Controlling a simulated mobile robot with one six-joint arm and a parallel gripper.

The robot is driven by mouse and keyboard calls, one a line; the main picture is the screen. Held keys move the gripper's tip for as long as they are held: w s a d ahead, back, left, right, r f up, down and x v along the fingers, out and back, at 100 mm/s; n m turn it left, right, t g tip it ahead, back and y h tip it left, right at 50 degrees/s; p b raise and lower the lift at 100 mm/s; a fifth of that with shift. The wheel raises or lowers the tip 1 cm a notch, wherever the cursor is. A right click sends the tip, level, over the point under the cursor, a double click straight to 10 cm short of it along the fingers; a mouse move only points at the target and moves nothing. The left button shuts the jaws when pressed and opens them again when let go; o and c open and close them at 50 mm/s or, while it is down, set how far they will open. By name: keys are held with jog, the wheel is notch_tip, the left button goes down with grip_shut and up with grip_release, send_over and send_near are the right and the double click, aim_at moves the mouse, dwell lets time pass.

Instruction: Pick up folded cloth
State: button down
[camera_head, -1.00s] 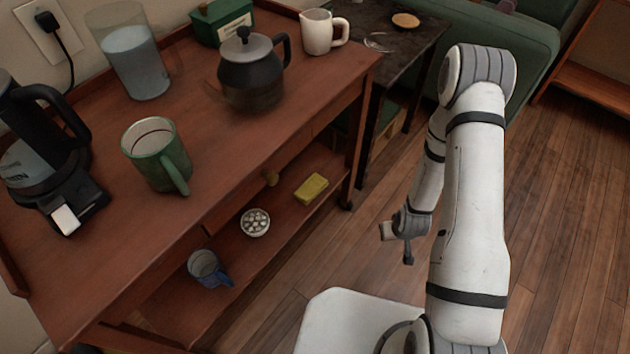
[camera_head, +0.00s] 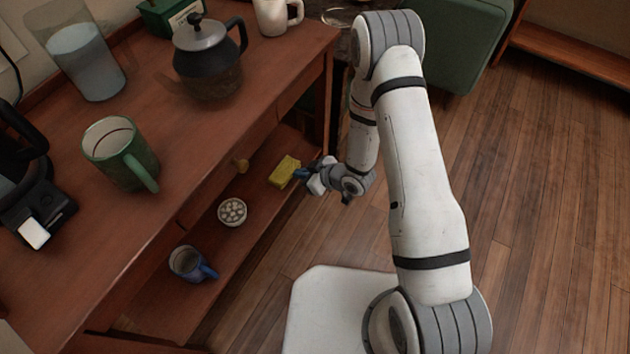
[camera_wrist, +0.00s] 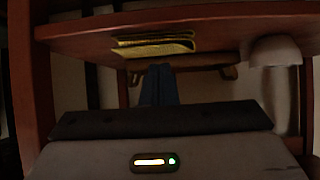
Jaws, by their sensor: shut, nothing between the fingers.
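The folded cloth (camera_head: 284,171) is yellow and lies on the lower shelf of the wooden cart, near its right end. In the wrist view the cloth (camera_wrist: 155,44) shows as flat yellow layers just beyond the fingertips. My gripper (camera_head: 302,173) is at the open side of the shelf, its blue fingertips close to the right edge of the cloth. In the wrist view the fingers of my gripper (camera_wrist: 158,72) are together with nothing between them. I cannot tell whether the fingertips touch the cloth.
The lower shelf (camera_head: 205,233) also holds a bowl of white pieces (camera_head: 232,212) and a blue mug (camera_head: 190,264), left of the cloth. A knob (camera_head: 239,164) and the cart top (camera_head: 150,200) are above. A cart leg (camera_head: 328,100) stands behind my gripper.

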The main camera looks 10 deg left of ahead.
aim_at(287, 172)
jog(key=a, duration=0.1)
jog(key=w+a+b, duration=0.1)
jog(key=a, duration=0.1)
jog(key=w+a+f+b, duration=0.1)
jog(key=a, duration=0.1)
jog(key=shift+w, duration=0.1)
jog(key=shift+f+b, duration=0.25)
jog(key=shift+b, duration=0.05)
jog(key=shift+d+f, duration=0.1)
